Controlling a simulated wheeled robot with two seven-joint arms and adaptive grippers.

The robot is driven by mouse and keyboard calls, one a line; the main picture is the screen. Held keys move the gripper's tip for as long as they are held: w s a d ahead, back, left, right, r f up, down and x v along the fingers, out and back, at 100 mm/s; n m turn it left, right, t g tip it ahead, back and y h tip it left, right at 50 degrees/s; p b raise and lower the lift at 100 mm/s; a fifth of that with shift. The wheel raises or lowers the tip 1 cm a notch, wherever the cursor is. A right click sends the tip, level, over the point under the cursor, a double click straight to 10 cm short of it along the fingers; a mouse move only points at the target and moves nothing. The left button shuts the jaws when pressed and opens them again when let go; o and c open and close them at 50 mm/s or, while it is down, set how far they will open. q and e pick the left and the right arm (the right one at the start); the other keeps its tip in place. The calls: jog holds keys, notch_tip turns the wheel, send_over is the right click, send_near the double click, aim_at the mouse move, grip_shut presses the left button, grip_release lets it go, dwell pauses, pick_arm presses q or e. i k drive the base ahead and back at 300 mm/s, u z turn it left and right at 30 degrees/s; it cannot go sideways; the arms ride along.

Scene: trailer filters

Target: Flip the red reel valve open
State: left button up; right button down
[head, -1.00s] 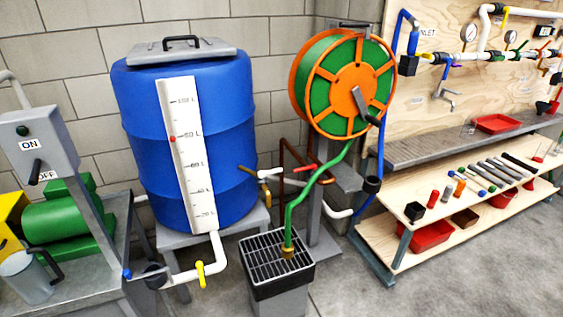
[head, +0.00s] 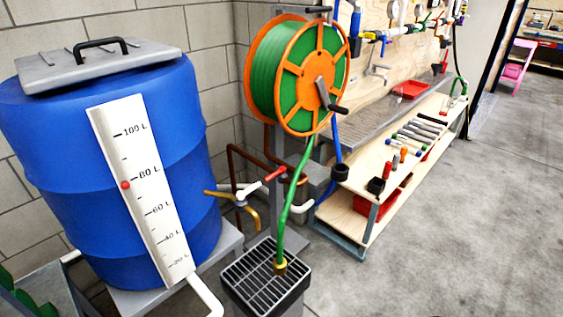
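The red reel valve handle (head: 275,174) is a short red lever on a white pipe fitting (head: 249,188), low between the blue barrel and the hose reel. It points up and to the right. The orange and green hose reel (head: 297,75) stands above it, with a black crank on its face. Its green hose (head: 292,210) hangs down in front of the pipes to a brass end over the grated drain. Neither of my grippers is in view.
A blue barrel (head: 60,150) with a level scale fills the left. A brass tap (head: 247,214) juts out beside the white fitting. The grated drain box (head: 262,285) stands in front. A wooden shelf bench (head: 345,200) is to the right, with open concrete floor (head: 440,240) beyond it.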

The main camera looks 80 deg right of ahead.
aim_at(283, 169)
jog(key=z, duration=0.9)
jog(key=i, duration=0.85)
jog(key=z, duration=1)
